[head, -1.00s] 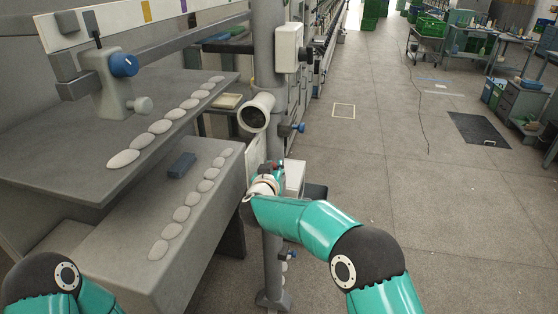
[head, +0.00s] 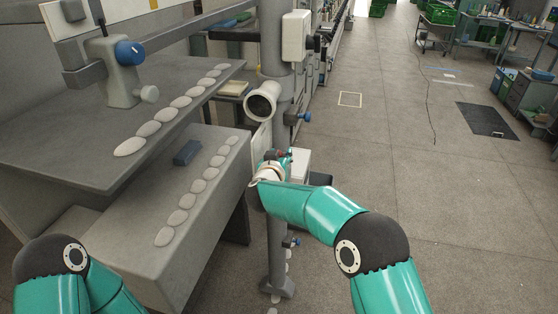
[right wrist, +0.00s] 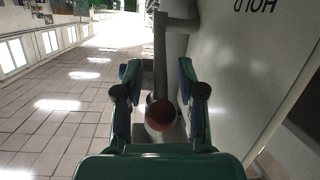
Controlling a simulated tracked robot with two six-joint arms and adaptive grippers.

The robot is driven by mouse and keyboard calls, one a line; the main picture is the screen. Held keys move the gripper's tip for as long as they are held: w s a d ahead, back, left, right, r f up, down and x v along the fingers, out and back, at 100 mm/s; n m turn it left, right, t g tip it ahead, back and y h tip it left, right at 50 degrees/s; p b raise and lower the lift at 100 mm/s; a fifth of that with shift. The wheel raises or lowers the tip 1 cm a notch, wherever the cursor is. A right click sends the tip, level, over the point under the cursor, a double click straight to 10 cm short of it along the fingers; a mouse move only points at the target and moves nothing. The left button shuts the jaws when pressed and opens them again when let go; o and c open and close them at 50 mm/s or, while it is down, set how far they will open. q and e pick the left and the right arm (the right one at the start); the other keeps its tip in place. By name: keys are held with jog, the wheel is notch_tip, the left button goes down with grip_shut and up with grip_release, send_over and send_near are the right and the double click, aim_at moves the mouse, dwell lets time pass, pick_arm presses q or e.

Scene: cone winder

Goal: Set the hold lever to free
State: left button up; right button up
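The hold lever shows in the right wrist view as a grey rod (right wrist: 160,55) with a dark red round knob (right wrist: 159,115) at its near end. A pale panel (right wrist: 246,75) beside it bears the word HOLD, upside down in that view. My right gripper (right wrist: 159,88) is open, with one finger on each side of the lever and gaps showing beside the knob. In the head view my right gripper (head: 276,162) is at the grey post, small and partly hidden by its own wrist. My left gripper is out of view; only that arm shows at lower left.
A grey post (head: 278,215) stands behind my right gripper, with a white tube (head: 262,100) and a blue knob (head: 304,117) on it. Grey benches (head: 215,235) with rows of pale oval pieces lie to the left. The floor (head: 440,230) at right is open.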

jog(key=v, duration=1.2)
jog(key=shift+d+r, duration=0.1)
jog(key=shift+d, duration=0.05)
jog(key=shift+c, duration=0.2)
